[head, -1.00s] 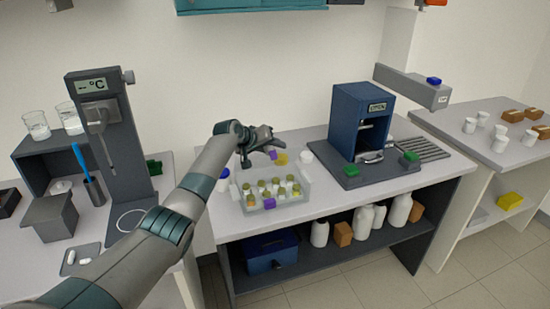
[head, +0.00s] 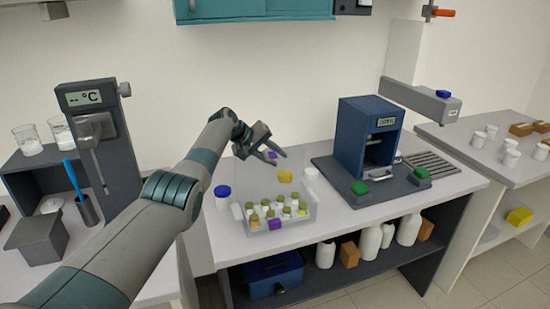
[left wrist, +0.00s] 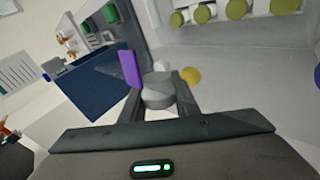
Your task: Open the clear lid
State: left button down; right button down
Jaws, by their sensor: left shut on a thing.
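A clear box (head: 255,240) on the bench holds several vials with olive caps (head: 268,213); a purple block (head: 275,224) is at its front. The clear lid (head: 243,172) shows faintly as a raised, tilted sheet at the back of the box. My left gripper (head: 277,152) is above the box's rear, beside a purple tab (head: 271,155). In the left wrist view its fingers close around a grey knob (left wrist: 158,90), with the purple tab (left wrist: 130,70) beside it. The lid's exact edges are hard to see. My right gripper is out of view.
A yellow piece (head: 285,176) and a white cup (head: 311,173) are behind the box. A blue-capped jar (head: 222,196) stands at its left. The blue press (head: 368,135) with green buttons stands to the right. A teal cabinet (head: 250,8) hangs above.

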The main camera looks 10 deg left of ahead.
pick_arm(q)
jog(key=shift+s+f, duration=0.1)
jog(key=shift+f, duration=0.05)
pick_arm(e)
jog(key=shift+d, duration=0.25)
pick_arm(q)
jog(key=c, duration=1.4)
grip_release()
jog(key=shift+o, duration=0.2)
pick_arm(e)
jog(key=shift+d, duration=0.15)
pick_arm(q)
jog(key=shift+a+r, duration=0.15)
jog(key=shift+r, duration=0.1)
jog(key=shift+v, duration=1.05)
jog(key=b+v, duration=0.4)
jog(key=v, duration=1.1)
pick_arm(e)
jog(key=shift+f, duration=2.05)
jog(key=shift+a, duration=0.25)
pick_arm(q)
jog(key=shift+f, duration=0.1)
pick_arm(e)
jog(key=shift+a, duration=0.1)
